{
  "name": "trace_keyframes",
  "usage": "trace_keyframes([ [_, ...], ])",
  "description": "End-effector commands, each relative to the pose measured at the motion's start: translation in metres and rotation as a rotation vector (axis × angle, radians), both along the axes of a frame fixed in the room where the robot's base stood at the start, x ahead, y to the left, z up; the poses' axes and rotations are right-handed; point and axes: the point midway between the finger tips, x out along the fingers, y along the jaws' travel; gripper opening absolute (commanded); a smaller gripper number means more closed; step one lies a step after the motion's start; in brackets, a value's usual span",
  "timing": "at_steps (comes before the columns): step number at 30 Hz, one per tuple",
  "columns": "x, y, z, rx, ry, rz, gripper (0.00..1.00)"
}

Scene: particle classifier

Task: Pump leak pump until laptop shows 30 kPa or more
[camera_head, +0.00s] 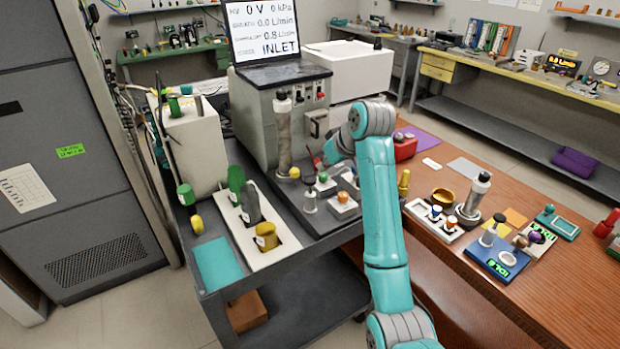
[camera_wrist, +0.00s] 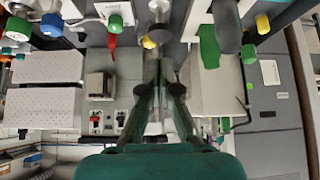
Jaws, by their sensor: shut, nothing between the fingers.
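The laptop (camera_head: 275,30) stands open on the grey instrument box; its screen reads 0 V, 0 kPa, 0.0 L/min, 0.8 L/min and INLET. I cannot tell for sure which item is the leak pump; a blue base with a plunger and a green IDLE label (camera_head: 497,258) stands on the wooden table, well right of my gripper.
A steel cylinder (camera_head: 283,135) stands upright left of my gripper. Green (camera_head: 323,177) and orange (camera_head: 343,197) knobs sit close below it. The grey box (camera_head: 262,113) is behind. A white tray with several coloured handles (camera_head: 283,252) lies left.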

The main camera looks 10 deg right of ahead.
Motion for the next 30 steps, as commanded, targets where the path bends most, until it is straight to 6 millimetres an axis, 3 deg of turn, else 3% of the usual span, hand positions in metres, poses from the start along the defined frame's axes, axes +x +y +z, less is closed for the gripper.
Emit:
trace_keyframes([
  [18, 0.032, 0.013, -0.046, 0.0, 0.002, 0.001, 0.0],
  [30, 0.039, 0.016, -0.056, 0.0, -0.001, 0.0, 0.0],
])
